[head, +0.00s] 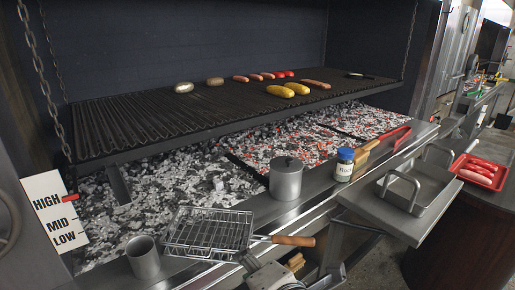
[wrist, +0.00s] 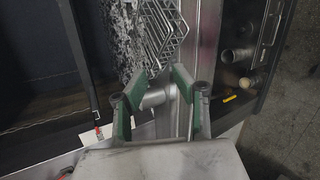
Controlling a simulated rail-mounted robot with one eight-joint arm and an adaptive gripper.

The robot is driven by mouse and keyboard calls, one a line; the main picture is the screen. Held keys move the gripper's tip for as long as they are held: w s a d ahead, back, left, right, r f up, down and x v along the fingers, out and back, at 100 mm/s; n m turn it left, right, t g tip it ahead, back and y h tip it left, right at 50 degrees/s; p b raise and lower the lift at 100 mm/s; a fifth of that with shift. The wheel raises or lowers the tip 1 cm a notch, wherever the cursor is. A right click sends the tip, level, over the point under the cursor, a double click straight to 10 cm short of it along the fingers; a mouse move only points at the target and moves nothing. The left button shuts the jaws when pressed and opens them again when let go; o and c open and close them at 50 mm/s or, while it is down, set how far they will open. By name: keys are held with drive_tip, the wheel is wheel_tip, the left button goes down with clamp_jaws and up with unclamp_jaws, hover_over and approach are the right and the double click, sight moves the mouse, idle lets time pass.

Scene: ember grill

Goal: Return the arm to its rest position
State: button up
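My gripper (wrist: 160,85) shows in the wrist view with its two green-padded fingers spread apart and nothing visibly gripped. A metal cup (wrist: 153,98) appears beyond the fingertips, in the gap between them. In the head view the cup (head: 143,258) stands upright on the front ledge at lower left. A grey part of my arm (head: 275,276) shows at the bottom edge of the head view, but the fingers cannot be made out there.
A wire grill basket (head: 210,232) with a wooden handle lies right of the cup. A lidded pot (head: 286,178) and a jar (head: 344,164) stand farther right on the ledge. The grate (head: 190,110) holds sausages and corn above coals. A metal tray (head: 420,190) sits at right.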

drive_tip(key=d+r+m+g+h+p, duration=0.1)
drive_tip(key=d+m+g+h+p, duration=0.1)
drive_tip(key=d+m, duration=0.9)
drive_tip(key=d+r+m+g+h+p, duration=0.1)
drive_tip(key=d+m+h+p, duration=0.1)
drive_tip(key=d+m, duration=0.9)
drive_tip(key=m+h, duration=0.1)
drive_tip(key=m, duration=0.3)
drive_tip(key=shift+w+r+g+h, duration=0.4)
